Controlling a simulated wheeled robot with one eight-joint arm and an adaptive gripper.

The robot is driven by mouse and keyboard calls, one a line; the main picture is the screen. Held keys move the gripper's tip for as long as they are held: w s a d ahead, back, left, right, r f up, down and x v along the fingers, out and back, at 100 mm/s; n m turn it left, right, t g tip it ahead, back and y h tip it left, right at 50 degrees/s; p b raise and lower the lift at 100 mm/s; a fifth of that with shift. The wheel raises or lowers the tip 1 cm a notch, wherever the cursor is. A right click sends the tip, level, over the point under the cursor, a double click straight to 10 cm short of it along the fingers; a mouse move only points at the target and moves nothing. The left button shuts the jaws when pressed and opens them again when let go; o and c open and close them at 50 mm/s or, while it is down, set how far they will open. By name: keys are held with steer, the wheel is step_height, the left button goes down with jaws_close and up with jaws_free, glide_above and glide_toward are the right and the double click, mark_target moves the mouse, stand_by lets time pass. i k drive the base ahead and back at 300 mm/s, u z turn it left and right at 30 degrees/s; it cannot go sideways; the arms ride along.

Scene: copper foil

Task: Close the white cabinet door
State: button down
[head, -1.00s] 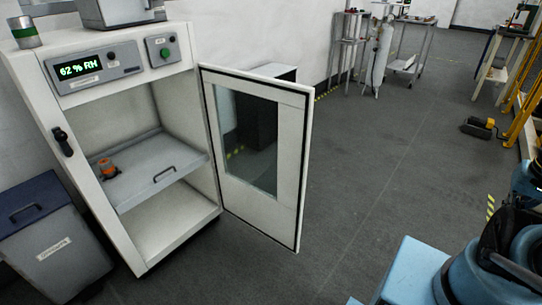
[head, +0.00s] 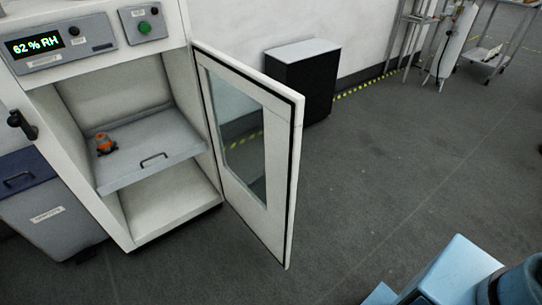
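The white cabinet (head: 117,203) stands at the left of the head view, with a green "62 % RH" readout on its top panel. Its white door (head: 278,205), with a glass window and a dark seal, is hinged on the cabinet's right side and stands wide open toward the right. A dark latch handle (head: 22,125) is on the cabinet's left front edge. Inside, a grey shelf tray (head: 160,172) with a handle carries a small orange and grey object (head: 105,144). My gripper is not in view; only blue parts of my own body show at the bottom right.
A grey bin with a dark lid (head: 48,205) stands left of the cabinet. A black cabinet with a light top (head: 303,85) stands behind the door by the wall. A metal cart (head: 490,45) and a pale cylinder (head: 455,40) are at the back right. The floor right of the door is clear.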

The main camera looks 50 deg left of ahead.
mark_target(283, 107)
steer(key=i, duration=1.75)
steer(key=u, duration=4)
steer(key=i, duration=1)
steer(key=z, duration=0.05)
